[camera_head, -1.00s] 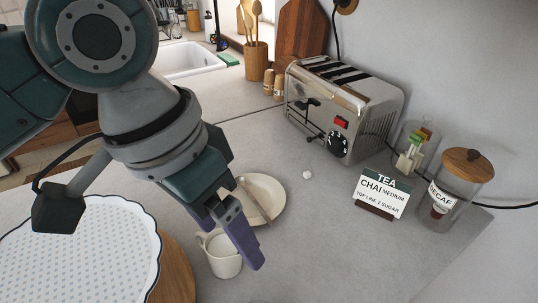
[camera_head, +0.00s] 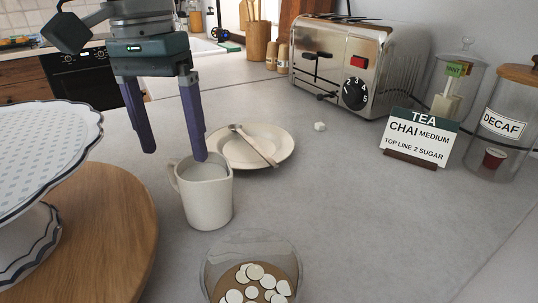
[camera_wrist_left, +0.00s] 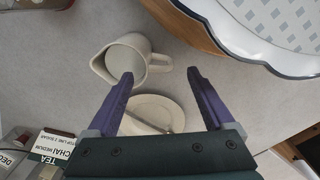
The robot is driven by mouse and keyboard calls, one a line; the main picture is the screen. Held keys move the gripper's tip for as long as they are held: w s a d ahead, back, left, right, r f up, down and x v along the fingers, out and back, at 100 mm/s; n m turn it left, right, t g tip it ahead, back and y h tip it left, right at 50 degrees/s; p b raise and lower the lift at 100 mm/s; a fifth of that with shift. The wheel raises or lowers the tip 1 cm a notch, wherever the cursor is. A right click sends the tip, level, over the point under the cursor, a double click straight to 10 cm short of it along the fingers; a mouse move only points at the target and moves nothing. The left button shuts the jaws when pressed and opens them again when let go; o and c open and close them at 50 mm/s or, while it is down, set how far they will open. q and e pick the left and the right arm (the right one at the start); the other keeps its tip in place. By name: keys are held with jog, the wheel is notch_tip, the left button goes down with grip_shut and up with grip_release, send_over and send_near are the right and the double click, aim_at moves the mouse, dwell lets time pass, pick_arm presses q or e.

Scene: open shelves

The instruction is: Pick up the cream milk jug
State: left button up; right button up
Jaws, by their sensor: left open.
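The cream milk jug (camera_head: 208,199) stands upright on the grey counter, its handle on the left side in the head view. In the left wrist view the jug (camera_wrist_left: 124,60) lies beyond the fingertips, its handle pointing right. My left gripper (camera_head: 174,156) is open and empty, pointing down above and behind the jug. Its right finger overlaps the jug's rim in the head view; I cannot tell whether they touch. In the left wrist view the open fingers (camera_wrist_left: 162,76) have nothing between them but counter and plate. My right gripper is not in view.
A glass bowl of white discs (camera_head: 285,250) stands in front. A cake stand (camera_head: 50,180) on a round wooden board (camera_head: 130,205) is at left. A toaster (camera_head: 385,55), tea sign (camera_head: 418,140) and jars stand at right.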

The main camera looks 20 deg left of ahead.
pick_arm(q)
notch_tip(320, 180, down, 7)
jog(key=shift+d+r+b, duration=0.1)
jog(key=shift+d+b, duration=0.05)
jog(key=shift+b, duration=0.3)
grip_shut()
dwell(0.4)
dwell(0.3)
